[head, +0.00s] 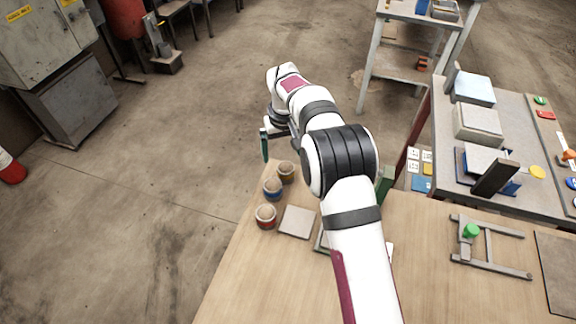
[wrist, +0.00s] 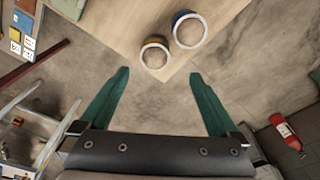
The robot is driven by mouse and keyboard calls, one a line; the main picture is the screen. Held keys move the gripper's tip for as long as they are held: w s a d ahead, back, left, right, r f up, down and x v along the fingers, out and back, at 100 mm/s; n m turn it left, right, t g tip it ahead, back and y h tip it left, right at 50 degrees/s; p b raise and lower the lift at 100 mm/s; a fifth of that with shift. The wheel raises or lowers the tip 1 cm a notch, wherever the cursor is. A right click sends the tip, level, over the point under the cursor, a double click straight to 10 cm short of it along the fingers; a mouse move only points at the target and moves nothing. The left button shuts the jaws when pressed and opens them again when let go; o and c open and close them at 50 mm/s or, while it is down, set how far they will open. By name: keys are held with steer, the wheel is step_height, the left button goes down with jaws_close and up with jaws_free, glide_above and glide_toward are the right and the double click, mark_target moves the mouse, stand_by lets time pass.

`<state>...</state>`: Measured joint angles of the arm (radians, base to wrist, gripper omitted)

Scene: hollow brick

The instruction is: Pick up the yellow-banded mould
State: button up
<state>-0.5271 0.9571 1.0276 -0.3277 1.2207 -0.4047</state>
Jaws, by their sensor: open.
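The yellow-banded mould (wrist: 155,55) is a small round cup with a pale rim and brownish fill, standing at the table corner in the wrist view. In the head view it is the farthest of three cups (head: 286,173), its band hard to make out. My gripper (wrist: 158,74) is open and empty, its two green fingers spread wide. In the wrist view the mould appears just beyond the fingertips, roughly centred between them. In the head view one green finger of my gripper (head: 265,146) shows beyond the table edge, apart from the mould; the other is hidden.
A blue-banded mould (head: 272,189) stands close beside the yellow-banded one, and a red-banded mould (head: 265,216) stands nearer. A grey square tile (head: 297,222) lies right of them. A grey frame with a green knob (head: 471,231) lies further right. Open floor lies left of the table.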

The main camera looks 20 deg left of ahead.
mark_target(286, 168)
steer(key=f, duration=0.6)
steer(key=w+f, duration=0.1)
steer(key=f, duration=0.2)
steer(key=shift+d+f, duration=0.15)
jaws_close()
